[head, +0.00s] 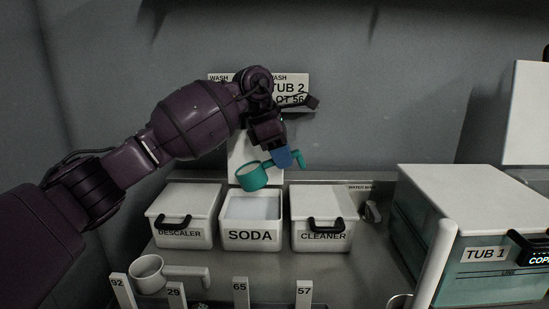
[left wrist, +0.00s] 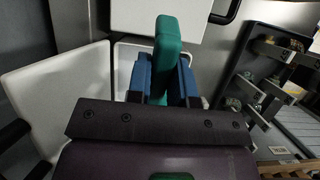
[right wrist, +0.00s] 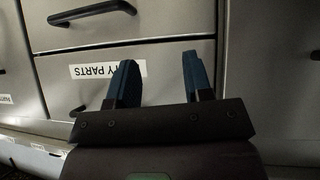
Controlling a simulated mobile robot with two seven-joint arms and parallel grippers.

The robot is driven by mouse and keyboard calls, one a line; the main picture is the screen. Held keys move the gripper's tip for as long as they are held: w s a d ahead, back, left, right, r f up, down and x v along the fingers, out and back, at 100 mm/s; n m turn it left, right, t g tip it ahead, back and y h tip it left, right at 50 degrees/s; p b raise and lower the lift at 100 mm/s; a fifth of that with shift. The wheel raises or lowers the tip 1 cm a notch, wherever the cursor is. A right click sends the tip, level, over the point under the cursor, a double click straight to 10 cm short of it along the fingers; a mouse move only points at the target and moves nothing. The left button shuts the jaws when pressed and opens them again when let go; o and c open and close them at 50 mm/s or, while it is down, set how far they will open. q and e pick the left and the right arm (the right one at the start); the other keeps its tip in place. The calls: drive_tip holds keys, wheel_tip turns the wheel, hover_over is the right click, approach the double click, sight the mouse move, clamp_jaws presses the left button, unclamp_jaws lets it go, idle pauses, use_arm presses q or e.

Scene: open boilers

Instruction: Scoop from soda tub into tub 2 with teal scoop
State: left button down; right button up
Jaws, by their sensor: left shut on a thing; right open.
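The teal scoop (head: 252,177) is held by my left gripper (head: 284,158) above the soda tub (head: 251,236). My left gripper is shut on its handle, and the handle (left wrist: 168,55) stands between the blue fingers in the left wrist view. The scoop's inside cannot be made out. The soda tub is open, with pale powder (head: 252,207) inside. My right gripper (right wrist: 160,80) is open and empty in front of grey drawers.
Lidded descaler (head: 182,217) and cleaner (head: 322,219) tubs flank the soda tub closely. Tub 1 (head: 470,240), large and lidded, stands at the right. Drawers (right wrist: 110,70) are close to my right gripper.

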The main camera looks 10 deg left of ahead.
use_arm(q)
drive_tip(key=shift+w+d+r+y, duration=0.15)
drive_tip(key=shift+d+r+y, duration=0.15)
drive_tip(key=shift+d+y, duration=0.35)
drive_tip(key=shift+w+d+r+y, duration=0.1)
drive_tip(key=shift+d+r+y, duration=0.15)
drive_tip(key=shift+d+y, duration=0.35)
drive_tip(key=shift+d, duration=0.1)
